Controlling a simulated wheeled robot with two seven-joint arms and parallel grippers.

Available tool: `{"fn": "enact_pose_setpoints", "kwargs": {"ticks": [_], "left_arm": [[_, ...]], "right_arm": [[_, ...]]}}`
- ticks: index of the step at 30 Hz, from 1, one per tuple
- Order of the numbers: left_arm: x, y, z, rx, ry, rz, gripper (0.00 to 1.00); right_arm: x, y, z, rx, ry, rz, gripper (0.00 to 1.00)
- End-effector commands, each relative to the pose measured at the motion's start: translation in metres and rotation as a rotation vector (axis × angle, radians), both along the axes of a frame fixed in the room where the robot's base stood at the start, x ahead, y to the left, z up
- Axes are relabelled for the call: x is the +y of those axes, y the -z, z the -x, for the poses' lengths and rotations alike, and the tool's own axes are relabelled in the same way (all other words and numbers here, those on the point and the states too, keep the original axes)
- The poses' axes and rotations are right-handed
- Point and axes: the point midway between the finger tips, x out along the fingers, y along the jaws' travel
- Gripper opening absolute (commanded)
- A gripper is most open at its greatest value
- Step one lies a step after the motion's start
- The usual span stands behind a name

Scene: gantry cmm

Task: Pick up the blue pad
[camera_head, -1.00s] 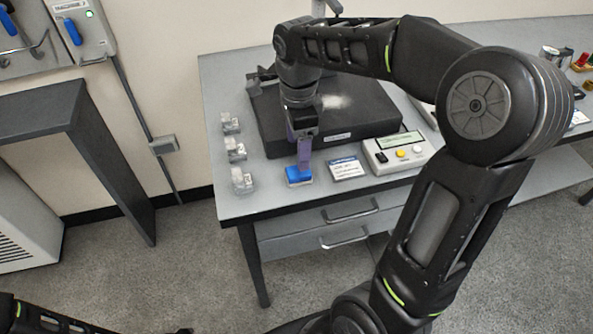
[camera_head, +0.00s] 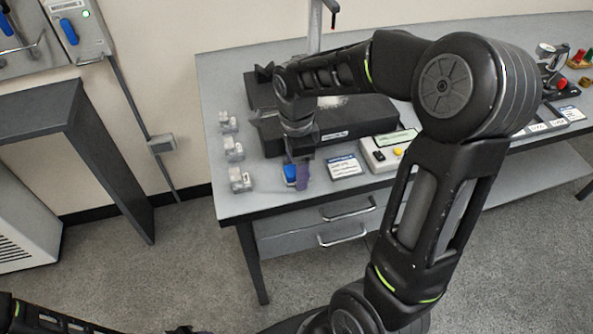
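The blue pad (camera_head: 289,173) is at the front of the grey table, left of a white-and-blue card. I cannot tell whether the fingers are closed on the pad, or whether the pad rests on the table. Only part of my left arm shows at the bottom left; its gripper is out of view.
A black slab (camera_head: 350,120) lies behind, partly hidden by my arm. The table's front edge (camera_head: 270,214) is close.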

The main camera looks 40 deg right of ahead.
Motion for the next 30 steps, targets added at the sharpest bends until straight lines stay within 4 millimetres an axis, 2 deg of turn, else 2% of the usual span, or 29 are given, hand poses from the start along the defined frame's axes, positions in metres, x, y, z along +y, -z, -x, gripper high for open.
{"fn": "enact_pose_setpoints", "kwargs": {"ticks": [3,20,30], "left_arm": [[0.0000,-0.0005,0.0000,0.000,0.000,0.000,0.51],[0.0000,-0.0003,0.0001,0.000,0.000,0.000,0.51],[0.0000,-0.0003,0.0000,0.000,0.000,0.000,0.51]], "right_arm": [[-0.0001,0.0073,0.0000,0.000,0.001,0.000,0.66],[-0.0001,0.0071,-0.0001,0.000,0.001,-0.001,0.66],[-0.0001,0.0071,0.0000,0.000,0.001,-0.001,0.39]]}}
